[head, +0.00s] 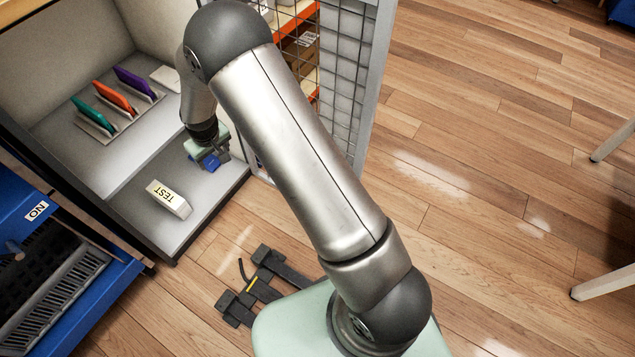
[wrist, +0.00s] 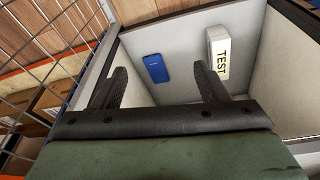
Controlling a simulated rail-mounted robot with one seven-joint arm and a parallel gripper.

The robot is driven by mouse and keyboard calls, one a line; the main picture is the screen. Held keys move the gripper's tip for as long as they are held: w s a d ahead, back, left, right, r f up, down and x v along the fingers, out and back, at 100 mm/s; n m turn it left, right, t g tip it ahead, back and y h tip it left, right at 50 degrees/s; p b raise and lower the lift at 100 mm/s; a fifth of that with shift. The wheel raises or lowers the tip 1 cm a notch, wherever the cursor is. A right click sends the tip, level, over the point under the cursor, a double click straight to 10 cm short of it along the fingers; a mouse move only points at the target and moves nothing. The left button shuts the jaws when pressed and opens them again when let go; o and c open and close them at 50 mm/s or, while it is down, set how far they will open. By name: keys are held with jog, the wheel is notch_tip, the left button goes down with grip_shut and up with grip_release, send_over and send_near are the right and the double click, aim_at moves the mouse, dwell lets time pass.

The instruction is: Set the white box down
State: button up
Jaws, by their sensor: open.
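My gripper (head: 212,152) is open over the grey shelf floor (head: 150,232), with nothing between its fingers in the wrist view (wrist: 161,78). A white block with a TEST label (head: 168,198) lies on the shelf floor to the lower left of my gripper; it also shows in the wrist view (wrist: 218,54). A flat white piece (head: 167,79) lies at the back beside the coloured phones. I cannot tell which of these the task calls the white box. A blue phone (wrist: 156,68) lies flat beyond the fingertips, apart from them.
Green (head: 93,116), orange (head: 115,99) and purple (head: 134,83) phones stand in a rack at the back. A wire mesh panel (head: 338,80) borders the cubby on the right.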

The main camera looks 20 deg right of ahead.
jog(key=s+d+r+m, duration=0.2)
jog(key=s+d+r, duration=0.5)
jog(key=d+r, duration=0.3)
jog(key=s+d+r+m+g, duration=0.1)
jog(key=s+d+r, duration=0.2)
jog(key=s, duration=0.5)
jog(key=s+d+r+g, duration=0.1)
jog(key=s+d+r, duration=0.2)
jog(key=s, duration=0.6)
jog(key=s+d+r+m+g, duration=0.1)
jog(key=s+d+r, duration=0.3)
jog(key=s, duration=0.4)
jog(key=shift+s+m+h, duration=0.3)
jog(key=shift+r, duration=0.1)
jog(key=shift+c, duration=0.4)
